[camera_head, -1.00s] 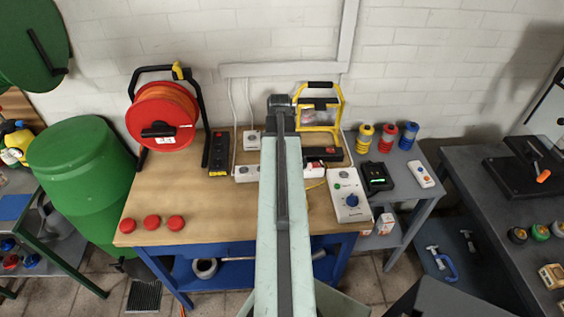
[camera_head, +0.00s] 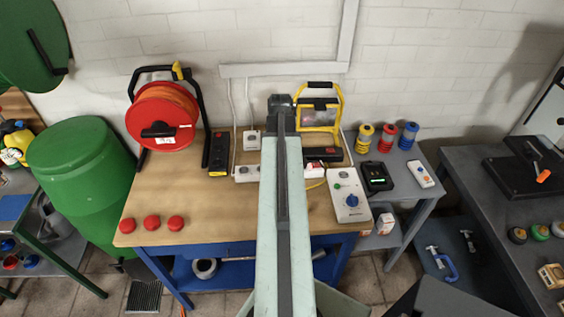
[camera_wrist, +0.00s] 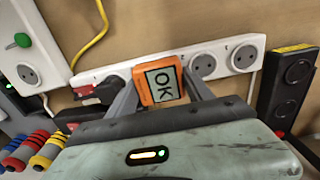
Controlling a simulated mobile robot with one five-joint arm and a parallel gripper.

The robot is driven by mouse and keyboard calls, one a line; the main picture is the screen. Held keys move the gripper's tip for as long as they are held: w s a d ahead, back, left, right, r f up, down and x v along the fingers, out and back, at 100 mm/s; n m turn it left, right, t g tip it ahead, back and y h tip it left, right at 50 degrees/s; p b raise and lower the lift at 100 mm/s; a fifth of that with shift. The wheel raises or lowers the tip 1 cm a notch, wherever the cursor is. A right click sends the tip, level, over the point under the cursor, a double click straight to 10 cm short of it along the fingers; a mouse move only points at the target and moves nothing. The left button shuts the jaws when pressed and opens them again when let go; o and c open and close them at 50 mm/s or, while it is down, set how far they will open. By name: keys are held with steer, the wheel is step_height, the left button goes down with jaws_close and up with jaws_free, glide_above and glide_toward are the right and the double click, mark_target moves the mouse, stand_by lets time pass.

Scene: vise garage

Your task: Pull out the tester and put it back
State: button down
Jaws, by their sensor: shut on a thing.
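The tester (camera_wrist: 158,83) is a small orange block with a pale display reading "OK". In the wrist view it stands at the face of the white socket strip (camera_wrist: 243,53), covering one place in its row between the other sockets. Its prongs are hidden, so I cannot see how deep they sit. My gripper (camera_wrist: 162,88) is shut on the tester, one dark finger on each side. In the head view my arm hides the gripper and the tester; part of the strip (camera_head: 246,174) shows left of the arm.
A black plug (camera_wrist: 101,92) sits beside the strip's red switch, left of the tester. A black power strip (camera_wrist: 293,85) stands to the right. A white box with a green knob (camera_wrist: 23,42) is at left. The bench's front left holds red caps (camera_head: 152,222); its middle (camera_head: 215,200) is clear.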

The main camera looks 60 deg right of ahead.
steer(key=shift+r+p, duration=3.05)
steer(key=shift+f, duration=0.1)
